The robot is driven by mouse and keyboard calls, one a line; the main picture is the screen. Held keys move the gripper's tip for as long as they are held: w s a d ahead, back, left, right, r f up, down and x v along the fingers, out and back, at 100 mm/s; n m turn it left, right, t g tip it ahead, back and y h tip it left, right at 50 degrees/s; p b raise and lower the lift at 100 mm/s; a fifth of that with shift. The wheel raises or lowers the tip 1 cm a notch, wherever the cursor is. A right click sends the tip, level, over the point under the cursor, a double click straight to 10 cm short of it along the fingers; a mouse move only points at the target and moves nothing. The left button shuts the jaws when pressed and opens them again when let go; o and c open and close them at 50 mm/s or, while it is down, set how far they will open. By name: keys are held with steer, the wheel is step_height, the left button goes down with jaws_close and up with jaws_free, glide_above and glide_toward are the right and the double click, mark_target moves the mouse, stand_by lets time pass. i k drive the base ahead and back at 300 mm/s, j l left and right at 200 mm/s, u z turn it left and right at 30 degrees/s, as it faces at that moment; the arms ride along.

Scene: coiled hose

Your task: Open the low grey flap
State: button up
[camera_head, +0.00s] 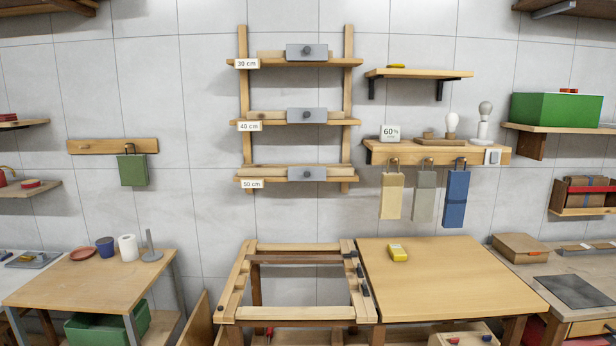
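The low grey flap (320,174) is on the lowest shelf (270,179), beside the "50 cm" label (252,184). It stands upright against the shelf's wooden box and looks shut. Matching grey panels sit above it, the middle one (292,116) by "40 cm" and the top one (293,53) by "30 cm". My gripper is not in view.
Below the flap stands an open wooden frame bench (240,285). To its right is a wooden table (460,275) with a yellow object (397,253). Cloth-like bags, including a blue one (456,200), hang right of the shelves.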

mark_target(295, 173)
steer(key=i+j+u, duration=0.1)
steer(key=i+j, duration=0.2)
steer(key=i+j+u, duration=0.1)
steer(key=i+j, duration=0.15)
steer(key=i, duration=0.3)
steer(key=i+j, duration=0.2)
steer(key=i, duration=0.25)
steer(key=k+u, duration=0.05)
